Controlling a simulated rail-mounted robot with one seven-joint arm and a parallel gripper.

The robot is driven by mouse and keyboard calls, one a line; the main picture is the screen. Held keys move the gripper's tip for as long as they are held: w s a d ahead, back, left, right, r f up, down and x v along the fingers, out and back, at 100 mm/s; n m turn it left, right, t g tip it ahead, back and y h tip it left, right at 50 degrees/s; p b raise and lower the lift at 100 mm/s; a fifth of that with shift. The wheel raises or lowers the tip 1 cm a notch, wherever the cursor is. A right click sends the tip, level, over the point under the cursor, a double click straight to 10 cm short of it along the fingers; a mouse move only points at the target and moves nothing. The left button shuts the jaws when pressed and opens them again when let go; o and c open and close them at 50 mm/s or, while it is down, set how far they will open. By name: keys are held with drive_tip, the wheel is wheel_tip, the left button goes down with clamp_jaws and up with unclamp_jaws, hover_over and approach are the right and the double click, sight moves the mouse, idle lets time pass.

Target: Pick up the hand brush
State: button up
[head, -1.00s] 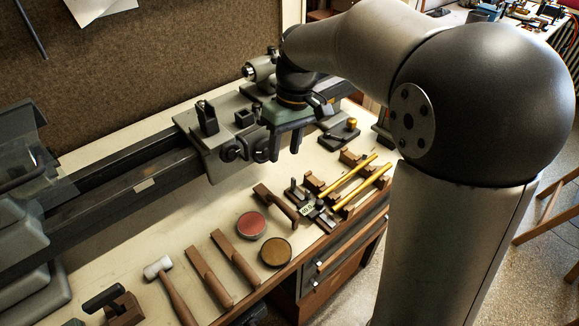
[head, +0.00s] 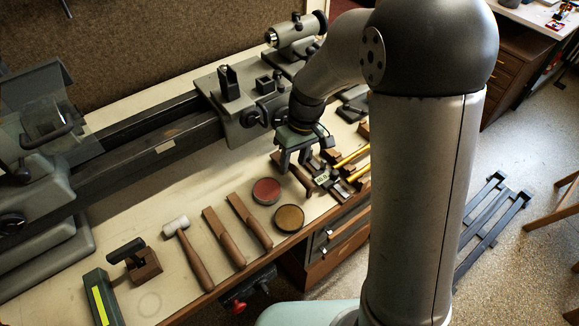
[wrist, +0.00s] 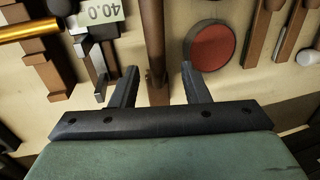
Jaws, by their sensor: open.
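A long brown wooden-handled tool, which I take to be the hand brush (head: 297,184), lies on the bench among other tools. My gripper (head: 291,164) is above it, pointing down, and partly covers it in the head view. In the wrist view the brown handle (wrist: 153,45) runs from the top edge down between my two open fingers (wrist: 159,72). The fingers are on either side of it in the picture, with nothing held. The brush's bristles cannot be made out, and its near end is hidden by my gripper.
A red round tin (head: 266,190) and a brown tin (head: 289,218) lie close by. Two wooden-handled tools (head: 222,238) and a white-headed mallet (head: 187,250) lie left. Brass rods on wooden blocks and a gauge (head: 323,178) sit right. The lathe (head: 170,125) runs behind.

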sight(293, 165)
wheel_tip(293, 165, down, 3)
drive_tip(key=shift+s+a+f, duration=0.1)
drive_tip(key=shift+s+f, duration=0.05)
clamp_jaws()
drive_tip(key=shift+r, duration=0.7)
drive_tip(key=r, duration=0.2)
drive_tip(key=shift+s+r, duration=0.25)
drive_tip(key=shift+r, duration=0.05)
drive_tip(key=s+r+b, duration=0.2)
drive_tip(key=s+r, duration=0.7)
drive_tip(key=s, duration=0.4)
drive_tip(key=shift+s+d, duration=0.25)
drive_tip(key=shift+d, duration=0.1)
